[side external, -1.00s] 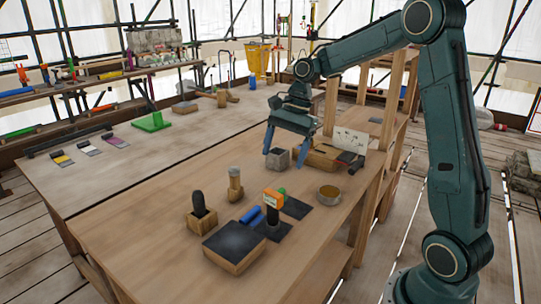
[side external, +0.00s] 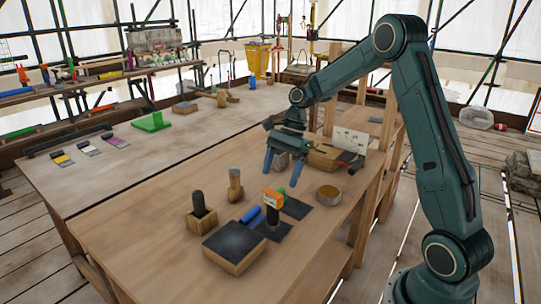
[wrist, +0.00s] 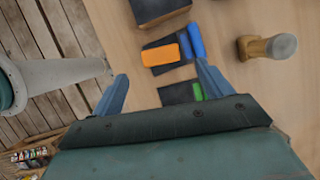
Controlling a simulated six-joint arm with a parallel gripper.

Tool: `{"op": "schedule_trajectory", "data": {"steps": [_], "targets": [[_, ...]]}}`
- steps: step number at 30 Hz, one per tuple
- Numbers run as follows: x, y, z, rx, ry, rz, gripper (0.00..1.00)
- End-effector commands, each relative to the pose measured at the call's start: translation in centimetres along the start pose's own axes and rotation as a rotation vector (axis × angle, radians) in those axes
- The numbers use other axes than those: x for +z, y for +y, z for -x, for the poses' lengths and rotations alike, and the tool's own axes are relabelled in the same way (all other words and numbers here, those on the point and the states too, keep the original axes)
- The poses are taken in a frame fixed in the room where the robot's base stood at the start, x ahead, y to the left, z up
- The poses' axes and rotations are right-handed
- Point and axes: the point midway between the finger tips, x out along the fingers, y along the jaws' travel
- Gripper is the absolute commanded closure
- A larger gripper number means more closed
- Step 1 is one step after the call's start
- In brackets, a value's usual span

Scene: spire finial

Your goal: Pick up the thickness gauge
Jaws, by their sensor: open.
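What looks like the thickness gauge (side external: 273,199), an orange-topped device with a dark body, stands on a black pad on the wooden bench; I take it as the gauge by its look. It also shows in the wrist view (wrist: 160,52) as an orange block, beyond the space between my fingers. My gripper (side external: 281,172) is open and empty, its blue fingers pointing down, above and behind the gauge in the side view. In the wrist view my gripper (wrist: 163,77) has its fingertips spread wide, apart from the gauge.
A blue cylinder (side external: 250,214) lies close beside the gauge; a green piece (wrist: 197,90) is also near. A dark-topped block (side external: 235,246), a black handle in a wooden holder (side external: 200,207), a wooden-based post (side external: 235,185) and a round tin (side external: 328,194) stand around. The bench front is clear.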

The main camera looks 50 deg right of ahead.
Motion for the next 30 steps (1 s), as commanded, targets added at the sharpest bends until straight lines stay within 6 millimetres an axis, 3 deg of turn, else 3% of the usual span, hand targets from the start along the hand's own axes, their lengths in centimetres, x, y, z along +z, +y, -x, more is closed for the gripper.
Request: {"op": "schedule_trajectory", "data": {"steps": [9,22,30], "targets": [[0.0,0.1,-4.1,0.002,0.0,0.001,0.22],[0.0,0.0,-5.2,0.002,0.001,0.002,0.22],[-0.1,-0.1,-8.1,0.004,0.0,0.001,0.22]]}}
